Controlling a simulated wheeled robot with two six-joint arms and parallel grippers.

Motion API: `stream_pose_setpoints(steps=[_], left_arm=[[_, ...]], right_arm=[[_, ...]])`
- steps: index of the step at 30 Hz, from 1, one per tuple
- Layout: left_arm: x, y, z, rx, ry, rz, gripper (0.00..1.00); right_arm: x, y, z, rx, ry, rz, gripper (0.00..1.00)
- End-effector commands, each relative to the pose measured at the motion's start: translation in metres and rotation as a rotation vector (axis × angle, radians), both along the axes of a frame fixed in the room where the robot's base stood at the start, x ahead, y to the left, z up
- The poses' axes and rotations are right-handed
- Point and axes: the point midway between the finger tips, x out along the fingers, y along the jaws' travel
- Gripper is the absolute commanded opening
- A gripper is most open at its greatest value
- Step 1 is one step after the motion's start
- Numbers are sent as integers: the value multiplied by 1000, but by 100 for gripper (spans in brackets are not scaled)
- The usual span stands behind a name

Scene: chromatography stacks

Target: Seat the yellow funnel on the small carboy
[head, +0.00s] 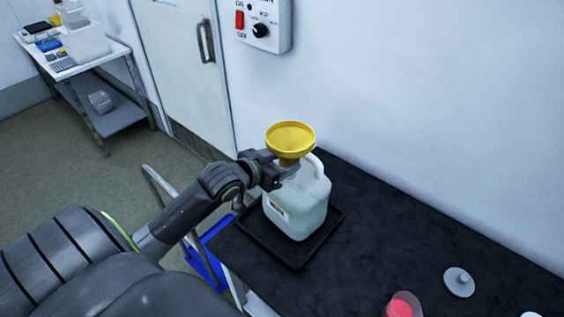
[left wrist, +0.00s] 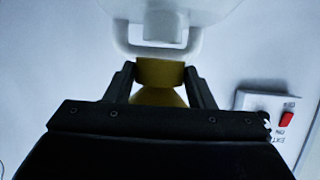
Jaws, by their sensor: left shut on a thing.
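The yellow funnel (head: 290,138) is upright, wide mouth up, directly over the top of the small carboy (head: 297,208). The carboy is a translucent white jug with a label and a side handle. My left gripper (head: 287,176) is shut on the funnel's lower part. In the left wrist view the gripper (left wrist: 163,80) has the yellow funnel (left wrist: 160,72) between its fingers, with the white carboy (left wrist: 190,12) and its handle at the top of the picture. The carboy's mouth and the funnel's lower end are hidden, so I cannot tell whether they touch. My right gripper is not in view.
The carboy stands on a black tray (head: 298,259) at the near-left end of the dark bench (head: 390,240). A grey lidded item (head: 459,281) and a red-filled vessel (head: 402,305) are at the front right. A wall control box (head: 264,24) hangs behind.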

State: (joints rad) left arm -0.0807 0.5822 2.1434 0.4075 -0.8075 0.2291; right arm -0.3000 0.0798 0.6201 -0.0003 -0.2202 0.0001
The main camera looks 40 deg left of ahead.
Motion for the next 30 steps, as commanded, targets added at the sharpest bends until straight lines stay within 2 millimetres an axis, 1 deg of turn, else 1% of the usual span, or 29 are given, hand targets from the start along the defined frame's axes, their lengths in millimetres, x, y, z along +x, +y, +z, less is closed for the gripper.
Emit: stream_pose_setpoints(steps=[1, 5, 14, 22, 30], left_arm=[[0, 0, -5, 1, -2, 0, 24], [0, 0, -6, 1, -1, 0, 24], [0, 0, -5, 1, -1, 0, 24], [-1, 0, -3, 1, -1, 0, 24], [-1, 0, -5, 2, -1, -1, 24]], right_arm=[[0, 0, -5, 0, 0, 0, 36], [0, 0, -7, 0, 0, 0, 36], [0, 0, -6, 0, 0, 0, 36], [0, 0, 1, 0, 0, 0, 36], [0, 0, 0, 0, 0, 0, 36]])
